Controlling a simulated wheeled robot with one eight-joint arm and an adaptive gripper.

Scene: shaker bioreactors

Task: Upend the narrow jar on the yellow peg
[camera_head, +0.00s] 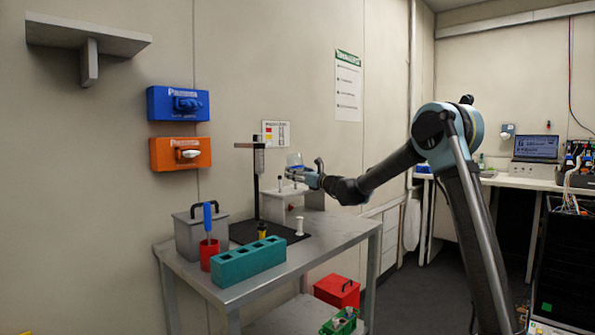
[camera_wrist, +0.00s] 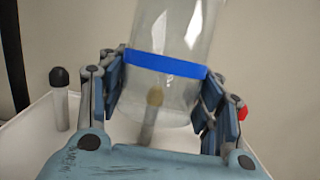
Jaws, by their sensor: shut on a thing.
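A clear jar (camera_wrist: 165,40) with a blue band is held between the fingers of my gripper (camera_wrist: 165,85), which is shut on it. The jar is slightly tilted in the wrist view; its upper end is out of frame. In the head view my gripper (camera_head: 300,174) holds the jar (camera_head: 294,160) over the pale box at the back of the table. A grey tan-tipped peg (camera_wrist: 153,100) shows through or behind the jar; I cannot tell whether the jar surrounds it. The yellow peg (camera_head: 262,231) stands on a dark mat, in front and to the left of my gripper.
A white peg (camera_head: 299,226) stands right of the yellow one. A teal holed block (camera_head: 240,265), red cup (camera_head: 208,256) with a blue-handled tool and grey box (camera_head: 190,238) are at left. A black-tipped peg (camera_wrist: 60,98) is on the pale box (camera_head: 275,206). A black stand (camera_head: 257,185) rises behind.

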